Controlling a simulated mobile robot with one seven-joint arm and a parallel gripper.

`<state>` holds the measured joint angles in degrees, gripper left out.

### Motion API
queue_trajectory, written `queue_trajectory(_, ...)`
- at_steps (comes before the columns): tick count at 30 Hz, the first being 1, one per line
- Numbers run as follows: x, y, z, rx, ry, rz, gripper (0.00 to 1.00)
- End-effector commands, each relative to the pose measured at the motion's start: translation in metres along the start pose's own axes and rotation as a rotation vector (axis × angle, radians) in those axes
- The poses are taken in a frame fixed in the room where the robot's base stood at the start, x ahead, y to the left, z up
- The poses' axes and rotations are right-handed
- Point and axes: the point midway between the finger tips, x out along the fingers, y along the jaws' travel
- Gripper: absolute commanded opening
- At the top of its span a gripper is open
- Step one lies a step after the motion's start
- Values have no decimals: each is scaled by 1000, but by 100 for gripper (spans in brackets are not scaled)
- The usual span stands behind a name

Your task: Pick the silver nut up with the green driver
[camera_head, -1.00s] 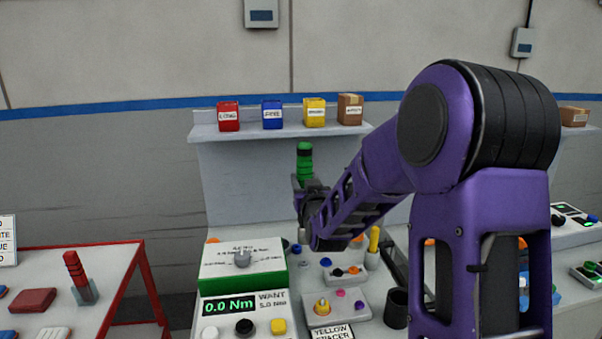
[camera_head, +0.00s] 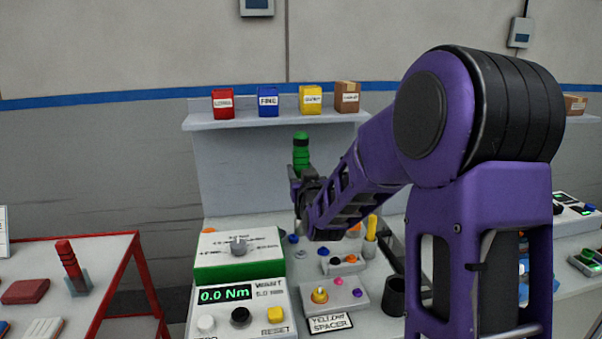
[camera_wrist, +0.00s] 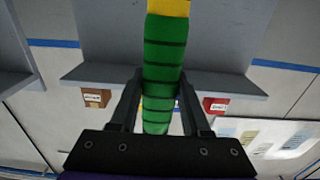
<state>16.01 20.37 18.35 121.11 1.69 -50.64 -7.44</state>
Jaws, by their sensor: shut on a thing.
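The green driver (camera_head: 301,155) is upright in my gripper (camera_head: 303,182), with its banded handle rising above the jaws. In the wrist view, the jaws (camera_wrist: 160,115) are closed around the green handle (camera_wrist: 164,60), which has a yellow part at the picture's top edge. A thin shaft seems to run down below the jaws, partly hidden by my arm. A small silvery piece (camera_head: 300,254) lies on the bench below the driver. It may be the silver nut, but it is too small to be sure. I cannot tell whether the driver's tip touches it.
A torque meter (camera_head: 238,307) reading 0.0 Nm and a green-white dial box (camera_head: 238,255) stand left of the driver. Small parts trays (camera_head: 334,294), a dark cup (camera_head: 394,296) and a yellow tool (camera_head: 371,230) are to the right. A shelf (camera_head: 275,122) with boxes is behind.

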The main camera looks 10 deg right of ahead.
Motion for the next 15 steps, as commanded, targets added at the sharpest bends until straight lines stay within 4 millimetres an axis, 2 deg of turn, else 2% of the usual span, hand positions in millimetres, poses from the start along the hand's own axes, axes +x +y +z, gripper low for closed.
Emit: queue_trajectory(15,0,0,30,0,5,0,0)
